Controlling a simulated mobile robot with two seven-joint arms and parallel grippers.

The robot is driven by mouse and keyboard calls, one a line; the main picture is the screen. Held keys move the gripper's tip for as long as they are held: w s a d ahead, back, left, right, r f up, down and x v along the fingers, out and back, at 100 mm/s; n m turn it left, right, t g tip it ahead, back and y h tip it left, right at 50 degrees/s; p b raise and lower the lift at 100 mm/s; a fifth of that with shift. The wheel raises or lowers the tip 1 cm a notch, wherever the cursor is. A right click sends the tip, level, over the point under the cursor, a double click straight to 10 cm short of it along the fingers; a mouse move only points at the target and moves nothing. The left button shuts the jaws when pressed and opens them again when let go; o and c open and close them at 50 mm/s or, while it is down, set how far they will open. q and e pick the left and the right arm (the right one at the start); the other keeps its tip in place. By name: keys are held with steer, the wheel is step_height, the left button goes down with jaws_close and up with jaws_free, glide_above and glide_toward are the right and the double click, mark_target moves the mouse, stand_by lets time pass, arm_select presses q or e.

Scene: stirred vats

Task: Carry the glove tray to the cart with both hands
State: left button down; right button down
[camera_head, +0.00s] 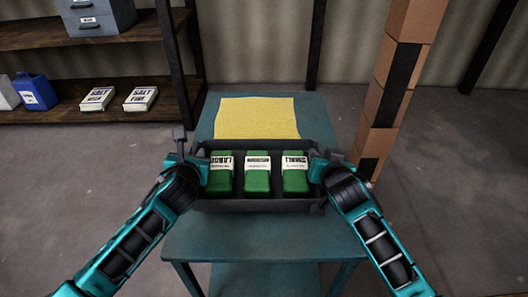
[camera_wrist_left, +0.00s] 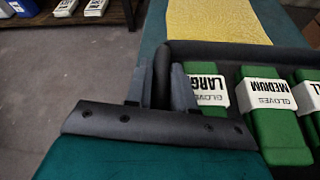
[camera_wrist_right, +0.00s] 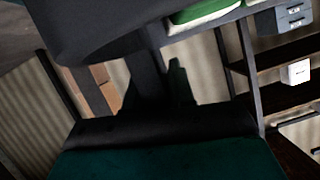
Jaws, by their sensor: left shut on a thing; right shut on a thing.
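The dark glove tray (camera_head: 258,205) holds three green glove boxes labelled large (camera_head: 221,178), medium (camera_head: 257,180) and small (camera_head: 294,178). My left gripper (camera_head: 181,157) is shut on the tray's left end wall, which stands between its fingers in the left wrist view (camera_wrist_left: 163,75). My right gripper (camera_head: 324,164) is at the tray's right end, shut on it. The right wrist view is dark and close against the tray (camera_wrist_right: 100,25). The tray looks level over a teal table or cart (camera_head: 260,240); I cannot tell whether it touches the top.
A yellow mat (camera_head: 257,117) lies on the teal top behind the tray. A stack of brown boxes (camera_head: 385,100) stands close at the right. A dark shelf (camera_head: 60,122) with salt bags (camera_head: 140,99) is at the left. Floor is bare on both sides.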

arm_select(q)
steer(key=shift+f, duration=0.1)
